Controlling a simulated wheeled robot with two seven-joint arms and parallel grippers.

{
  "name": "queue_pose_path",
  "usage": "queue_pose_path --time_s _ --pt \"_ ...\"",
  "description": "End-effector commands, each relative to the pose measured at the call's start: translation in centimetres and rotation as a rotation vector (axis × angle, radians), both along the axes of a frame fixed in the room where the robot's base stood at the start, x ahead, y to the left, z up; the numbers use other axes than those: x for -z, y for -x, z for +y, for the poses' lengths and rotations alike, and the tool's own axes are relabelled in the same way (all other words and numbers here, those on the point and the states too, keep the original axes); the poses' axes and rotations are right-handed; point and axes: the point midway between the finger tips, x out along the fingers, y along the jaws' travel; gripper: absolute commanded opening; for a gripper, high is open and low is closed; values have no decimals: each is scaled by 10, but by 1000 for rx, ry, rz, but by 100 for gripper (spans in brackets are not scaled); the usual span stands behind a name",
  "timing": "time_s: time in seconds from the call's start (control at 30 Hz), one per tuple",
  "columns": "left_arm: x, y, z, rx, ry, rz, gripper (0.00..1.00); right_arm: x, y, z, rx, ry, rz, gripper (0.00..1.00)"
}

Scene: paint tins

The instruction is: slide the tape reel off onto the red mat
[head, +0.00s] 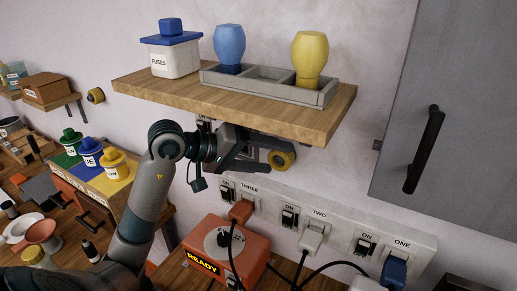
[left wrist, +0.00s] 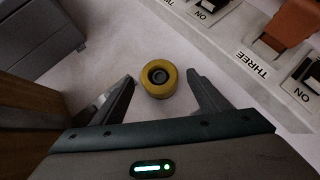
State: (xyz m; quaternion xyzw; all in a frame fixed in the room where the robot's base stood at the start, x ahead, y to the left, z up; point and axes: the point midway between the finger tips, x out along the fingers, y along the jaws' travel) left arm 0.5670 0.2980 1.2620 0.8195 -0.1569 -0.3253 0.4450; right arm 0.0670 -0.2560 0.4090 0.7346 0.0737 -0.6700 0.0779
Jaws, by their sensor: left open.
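A yellow ring with a dark centre (head: 291,158), which looks like the tape reel, is at the wall below the shelf's underside. In the left wrist view the yellow reel (left wrist: 158,93) faces me around a dark round hub. My left gripper (head: 270,155) is open under the shelf, its fingertips close to the reel. In the left wrist view the fingers (left wrist: 161,77) stand on either side of the reel with visible gaps. I cannot make out a red mat for certain; an orange-red surface (head: 75,195) shows by the colored mats. My right gripper is not in view.
The wooden shelf (head: 160,92) overhead carries a fuses tin (head: 175,60) and a grey tray with blue and yellow bulbs. A power strip (head: 345,235) with plugs and cables lies below, beside a red READY box (head: 255,255).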

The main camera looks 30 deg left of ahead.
Motion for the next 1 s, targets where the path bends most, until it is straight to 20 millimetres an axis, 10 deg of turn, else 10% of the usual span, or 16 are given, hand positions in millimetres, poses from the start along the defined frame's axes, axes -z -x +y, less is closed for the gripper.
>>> queue_pose_path --time_s 0.67,0.83,0.9,0.93,1.0 --pt "11 -20 -15 0 -1 -1 68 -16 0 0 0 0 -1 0" --pt "11 -20 -15 0 -1 -1 27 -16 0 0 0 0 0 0" --pt "11 -20 -15 0 -1 -1 24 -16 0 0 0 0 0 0" --pt "11 -20 -15 0 -1 -1 41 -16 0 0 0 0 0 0" --pt "11 -20 -15 0 -1 0 24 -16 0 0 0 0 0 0"
